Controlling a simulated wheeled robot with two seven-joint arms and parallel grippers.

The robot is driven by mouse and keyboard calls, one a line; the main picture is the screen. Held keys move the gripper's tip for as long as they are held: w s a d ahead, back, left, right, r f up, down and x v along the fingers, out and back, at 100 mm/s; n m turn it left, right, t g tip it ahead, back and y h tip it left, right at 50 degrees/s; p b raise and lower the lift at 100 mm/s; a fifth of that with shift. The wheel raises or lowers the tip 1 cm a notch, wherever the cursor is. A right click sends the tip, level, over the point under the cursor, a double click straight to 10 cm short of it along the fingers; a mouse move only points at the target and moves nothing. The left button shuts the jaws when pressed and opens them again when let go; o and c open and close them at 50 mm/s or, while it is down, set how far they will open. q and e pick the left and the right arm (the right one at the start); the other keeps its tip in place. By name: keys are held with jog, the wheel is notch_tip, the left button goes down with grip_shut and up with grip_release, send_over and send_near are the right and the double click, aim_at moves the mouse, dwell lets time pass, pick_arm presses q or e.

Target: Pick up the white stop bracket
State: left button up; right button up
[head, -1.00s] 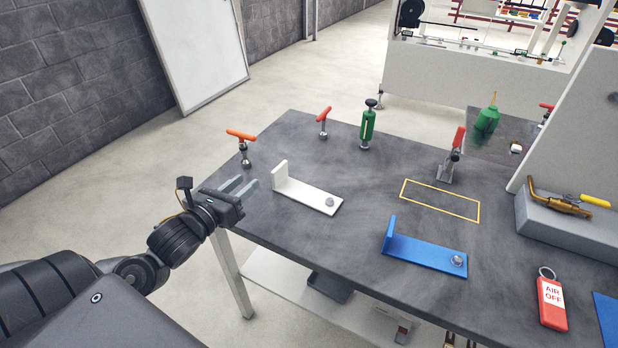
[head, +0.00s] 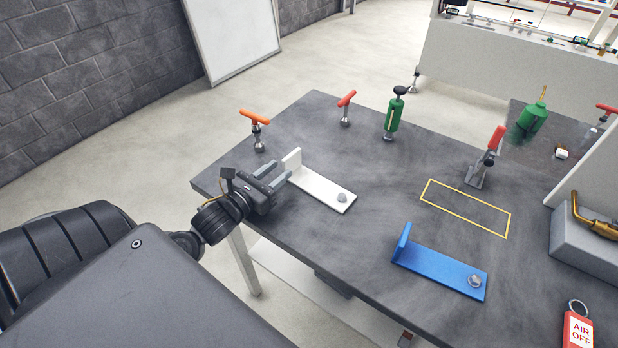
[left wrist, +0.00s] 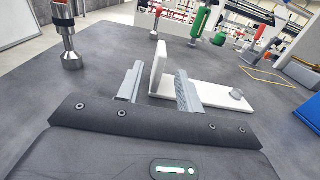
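The white stop bracket (head: 318,187) lies on the dark table, its upright plate at the left end and a grey knob on the right end of its flat base. In the left wrist view the bracket (left wrist: 205,93) has its upright plate between my two open fingers. My left gripper (head: 277,174) is at the table's left edge, at the bracket's upright end; it also shows in the left wrist view (left wrist: 157,88). A gap shows between the plate and the fingers. My right gripper is not in view.
A blue bracket (head: 440,268) lies to the right, below a yellow outlined rectangle (head: 466,208). An orange-handled clamp (head: 256,128), a red-handled one (head: 346,107) and a green bottle-like tool (head: 393,116) stand behind. Bare table lies between the brackets.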

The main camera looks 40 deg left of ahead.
aim_at(300, 152)
pick_arm(q)
jog(key=shift+w+r, duration=0.1)
jog(key=shift+w, duration=0.75)
jog(key=w+p, duration=0.1)
jog(key=w, duration=0.4)
jog(key=shift+d, duration=0.1)
jog(key=shift+w, duration=0.25)
grip_shut()
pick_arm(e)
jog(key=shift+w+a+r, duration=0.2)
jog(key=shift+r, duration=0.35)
